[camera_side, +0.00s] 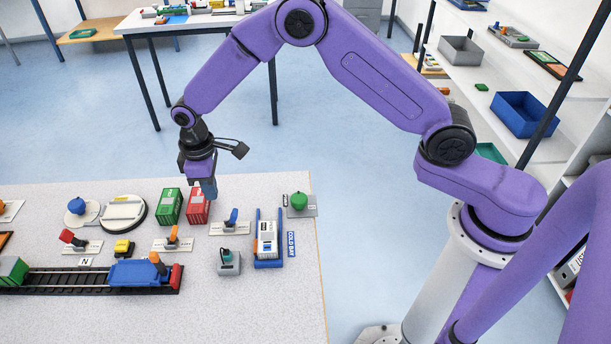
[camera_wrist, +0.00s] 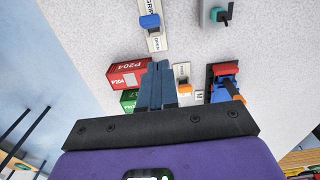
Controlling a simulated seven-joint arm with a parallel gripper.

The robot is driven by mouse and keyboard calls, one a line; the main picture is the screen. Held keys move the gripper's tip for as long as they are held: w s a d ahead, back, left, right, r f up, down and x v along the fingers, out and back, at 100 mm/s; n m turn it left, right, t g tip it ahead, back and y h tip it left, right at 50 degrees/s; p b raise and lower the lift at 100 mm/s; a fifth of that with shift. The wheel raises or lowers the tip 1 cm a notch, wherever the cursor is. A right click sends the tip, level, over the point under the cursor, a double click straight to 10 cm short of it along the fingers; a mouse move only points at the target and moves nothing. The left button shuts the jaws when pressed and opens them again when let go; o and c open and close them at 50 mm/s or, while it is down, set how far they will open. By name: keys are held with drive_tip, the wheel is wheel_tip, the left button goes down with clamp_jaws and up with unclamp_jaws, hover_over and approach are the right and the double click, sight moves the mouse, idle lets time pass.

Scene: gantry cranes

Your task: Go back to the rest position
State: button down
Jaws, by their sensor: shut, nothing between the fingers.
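My gripper (camera_side: 208,190) hangs from my purple arm over the back part of the grey table, its fingers pointing down. In the wrist view its blue fingers (camera_wrist: 158,84) are together with nothing between them. In the side view the fingertips overlap the top right of a red container (camera_side: 197,207); I cannot tell whether they touch it. The red container, marked P204, also shows in the wrist view (camera_wrist: 124,74), beside the fingers. A green container (camera_side: 171,206) stands just left of the red one and is partly hidden in the wrist view.
A blue-handled lever (camera_side: 231,221), an orange-handled lever (camera_side: 172,240) and a blue cradle holding a white block (camera_side: 267,242) stand nearby. A blue wagon (camera_side: 140,273) sits on the black track (camera_side: 60,282). A green knob (camera_side: 299,201) is near the right edge. The table's front is clear.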

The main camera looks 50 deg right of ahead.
drive_tip(key=s+d+r+n, duration=0.1)
drive_tip(key=s+d+r, duration=0.1)
drive_tip(key=s+r, duration=0.65)
drive_tip(key=s+d+r, duration=0.2)
drive_tip(key=s+d, duration=0.4)
drive_tip(key=s, duration=0.2)
drive_tip(key=s+d+r+n, duration=0.1)
drive_tip(key=s+d+r, duration=0.1)
drive_tip(key=s+d, duration=0.3)
drive_tip(key=s+d+r+n, duration=0.1)
drive_tip(key=s+d, duration=0.5)
drive_tip(key=s, duration=0.7)
drive_tip(key=shift+s+d+r, duration=0.2)
drive_tip(key=shift+d+r, duration=0.1)
drive_tip(key=shift+r, duration=0.45)
